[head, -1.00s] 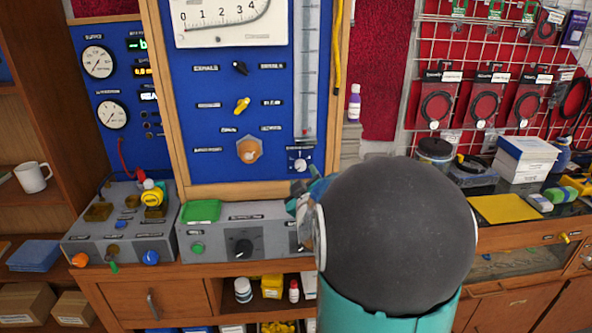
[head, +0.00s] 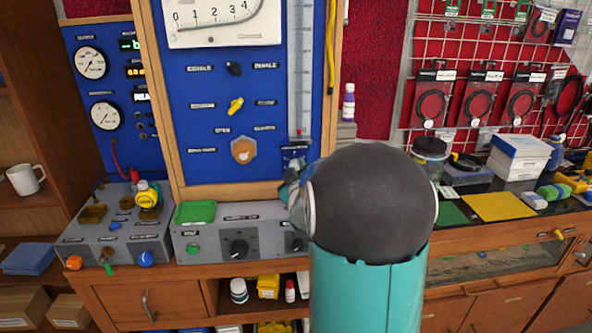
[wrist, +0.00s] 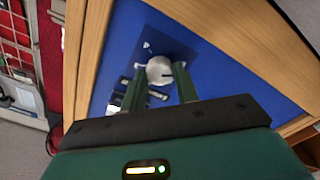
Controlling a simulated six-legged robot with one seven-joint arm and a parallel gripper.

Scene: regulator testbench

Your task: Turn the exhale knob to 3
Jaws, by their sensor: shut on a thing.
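In the wrist view, my gripper (wrist: 161,76) is shut on a round silver-white knob (wrist: 160,68), one finger on each side. The knob sits on a dark blue plate on the blue panel, and a short dark line shows on its face. Small print around it is too blurred to read, so I cannot tell its number. In the head view, this knob's spot at the foot of the clear tube is mostly covered by my arm. A black knob (head: 234,69) higher on the panel sits between small labels, the left one possibly reading exhale.
A yellow knob (head: 236,105) and an orange-brown fitting (head: 244,151) sit left on the panel. A wooden frame (wrist: 245,45) borders it closely. Below is a grey box (head: 215,242) with dark knobs; a purple bottle (head: 348,103) stands to the right.

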